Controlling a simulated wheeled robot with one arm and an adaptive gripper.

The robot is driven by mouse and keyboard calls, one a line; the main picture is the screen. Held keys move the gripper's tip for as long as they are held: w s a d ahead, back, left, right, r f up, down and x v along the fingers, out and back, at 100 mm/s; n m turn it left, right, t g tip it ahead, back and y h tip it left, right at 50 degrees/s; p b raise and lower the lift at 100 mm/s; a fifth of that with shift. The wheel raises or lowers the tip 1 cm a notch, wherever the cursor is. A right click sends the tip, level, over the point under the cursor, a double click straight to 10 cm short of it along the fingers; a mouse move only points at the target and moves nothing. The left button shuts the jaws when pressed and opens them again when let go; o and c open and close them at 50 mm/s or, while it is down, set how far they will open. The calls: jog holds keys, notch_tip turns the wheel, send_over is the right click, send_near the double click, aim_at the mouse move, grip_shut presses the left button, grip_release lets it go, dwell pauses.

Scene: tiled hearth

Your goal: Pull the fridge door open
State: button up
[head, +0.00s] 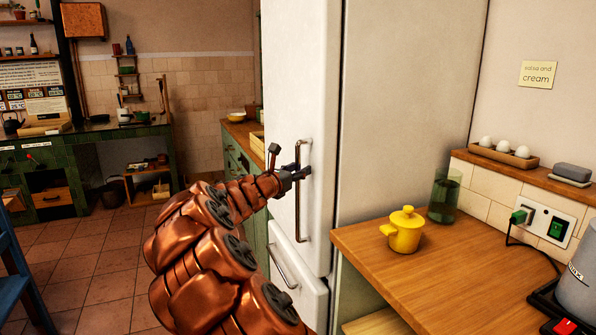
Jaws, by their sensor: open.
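The white fridge stands in the middle, with its upper door (300,75) facing left and looking shut. My gripper (303,173), at the end of my copper-coloured arm, is at the upper half of this handle. Its fingers are open and reach to the bar; I cannot tell whether the bar lies between them or whether they touch it. A lower fridge door or drawer (305,295) has its own slanted handle (283,262), partly near my arm.
A wooden counter (440,280) on the right holds a yellow pot (404,231), a green glass (444,196) and an appliance (578,285). Tiled floor (105,265) is free at the left. A blue chair (22,285) stands at the left edge.

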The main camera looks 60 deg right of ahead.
jog(key=shift+d, duration=0.2)
grip_shut()
dwell(0.3)
dwell(0.3)
